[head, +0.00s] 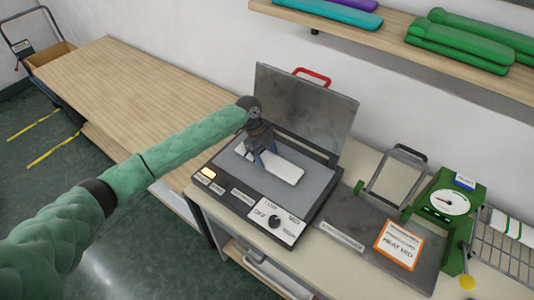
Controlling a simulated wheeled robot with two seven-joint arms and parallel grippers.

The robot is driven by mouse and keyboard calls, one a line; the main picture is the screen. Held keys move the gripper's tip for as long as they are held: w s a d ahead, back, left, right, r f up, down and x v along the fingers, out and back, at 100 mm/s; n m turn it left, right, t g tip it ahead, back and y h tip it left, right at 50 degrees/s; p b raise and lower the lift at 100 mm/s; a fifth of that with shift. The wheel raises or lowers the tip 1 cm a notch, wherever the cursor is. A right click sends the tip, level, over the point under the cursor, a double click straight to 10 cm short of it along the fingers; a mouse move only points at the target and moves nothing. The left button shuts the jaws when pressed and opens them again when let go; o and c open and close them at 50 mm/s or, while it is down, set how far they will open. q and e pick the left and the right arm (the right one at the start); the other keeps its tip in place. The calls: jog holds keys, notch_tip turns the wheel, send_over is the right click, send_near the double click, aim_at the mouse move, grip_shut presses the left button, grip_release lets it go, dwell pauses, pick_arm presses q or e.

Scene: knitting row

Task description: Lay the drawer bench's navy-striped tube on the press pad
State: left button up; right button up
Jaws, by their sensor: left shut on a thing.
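A flat white tube (284,171) lies on or just above the grey press pad (235,168) of the open press. It runs slantwise across the middle of the pad, and I cannot tell whether it is pressed flat against it. My left gripper (264,160) points down over the tube's middle and is shut on it. The gripper hides part of the tube, and navy stripes do not show clearly on the white parts. My right gripper is out of view.
The press lid (306,105) with a red handle (312,76) stands raised behind the pad. To the right are a dark plate with an orange-edged sign (398,245), a green dial scale (450,205) and a wire rack (500,255). The left wooden bench (130,85) is bare.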

pick_arm(q)
jog(key=shift+f, duration=0.2)
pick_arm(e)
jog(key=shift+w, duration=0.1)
pick_arm(q)
jog(key=o, duration=0.9)
jog(key=shift+o, duration=0.2)
jog(key=shift+r, duration=0.1)
jog(key=shift+r, duration=0.15)
jog(key=shift+w+a+r+b, duration=0.15)
jog(key=shift+r+b, duration=0.1)
jog(key=shift+b, duration=0.15)
jog(key=b+v, duration=0.4)
jog(key=v, duration=0.7)
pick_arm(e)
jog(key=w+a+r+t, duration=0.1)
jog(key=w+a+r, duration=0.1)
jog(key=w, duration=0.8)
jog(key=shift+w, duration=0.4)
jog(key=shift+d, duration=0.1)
